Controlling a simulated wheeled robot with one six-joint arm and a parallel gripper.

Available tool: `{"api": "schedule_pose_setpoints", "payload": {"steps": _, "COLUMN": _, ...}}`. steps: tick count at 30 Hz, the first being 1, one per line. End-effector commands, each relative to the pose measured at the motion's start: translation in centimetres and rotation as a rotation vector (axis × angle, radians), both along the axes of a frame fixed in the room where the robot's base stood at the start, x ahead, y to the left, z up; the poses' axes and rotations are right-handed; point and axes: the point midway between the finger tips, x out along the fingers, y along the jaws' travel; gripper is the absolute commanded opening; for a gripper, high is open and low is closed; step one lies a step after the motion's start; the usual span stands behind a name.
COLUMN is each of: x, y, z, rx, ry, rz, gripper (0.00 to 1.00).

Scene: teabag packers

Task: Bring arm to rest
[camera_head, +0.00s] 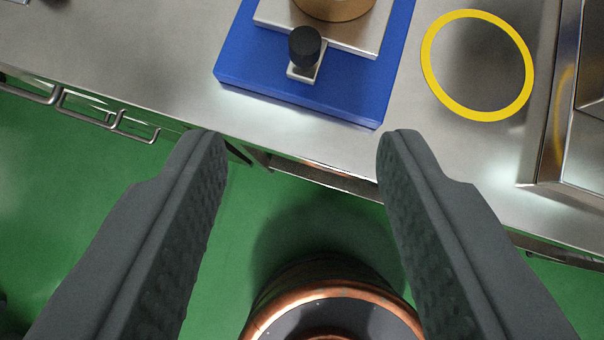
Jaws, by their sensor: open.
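My gripper (300,145) is open, its two dark grey fingers wide apart with nothing between the tips. The fingers reach up from the bottom of the view, and their tips show near the front edge of a steel worktop (130,70). A blue block (300,100) with a metal plate and a black knob (305,46) stands on the worktop beyond the tips. The copper-rimmed round part at the bottom centre is cut off by the frame.
A yellow ring (432,85) marks the worktop at the right. A steel sink or tray edge (545,165) lies beyond it. Metal handles (90,112) stick out below the worktop's front edge at the left.

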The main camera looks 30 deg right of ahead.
Motion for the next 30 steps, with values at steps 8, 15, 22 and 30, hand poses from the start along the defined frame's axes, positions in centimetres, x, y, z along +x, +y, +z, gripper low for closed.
{"api": "schedule_pose_setpoints", "payload": {"steps": 8, "x": -0.3, "y": 1.2, "z": 0.1, "rx": -0.012, "ry": -0.031, "rz": 0.035, "gripper": 0.44}}
{"api": "schedule_pose_setpoints", "payload": {"steps": 15, "x": -2.2, "y": 7.5, "z": 1.2, "rx": -0.074, "ry": -0.226, "rz": 0.213, "gripper": 0.44}}
{"api": "schedule_pose_setpoints", "payload": {"steps": 22, "x": -5.7, "y": 13.4, "z": 2.2, "rx": -0.139, "ry": -0.457, "rz": 0.384, "gripper": 0.44}}
{"api": "schedule_pose_setpoints", "payload": {"steps": 30, "x": -9.7, "y": 17.5, "z": 2.7, "rx": -0.191, "ry": -0.668, "rz": 0.502, "gripper": 0.44}}
